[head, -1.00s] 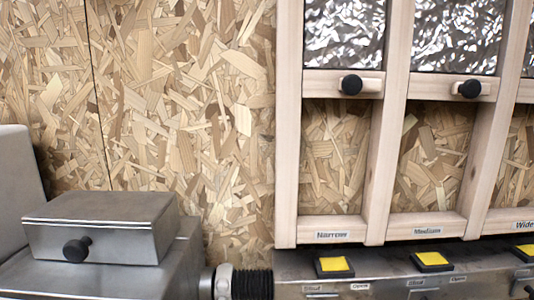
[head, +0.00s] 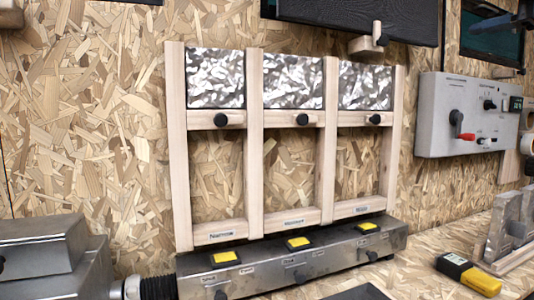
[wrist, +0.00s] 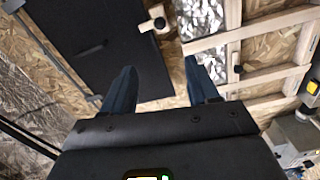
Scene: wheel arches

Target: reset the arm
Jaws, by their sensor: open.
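My gripper (wrist: 161,88) shows in the wrist view with its two dark blue fingers spread apart. Nothing is between the fingers. Beyond them are a black panel (wrist: 90,45) and part of the wooden frame (wrist: 270,22) on the chipboard wall. The gripper does not show in the head view. There the wooden frame (head: 253,150) stands with three bays, each with a crinkled silver panel at the top and a black knob below it.
A metal box with yellow buttons (head: 298,242) runs below the frame. A metal block (head: 40,245) stands at the left. A grey control box (head: 455,115) with a red-tipped lever hangs at the right. A yellow and black device (head: 468,274) lies on the bench.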

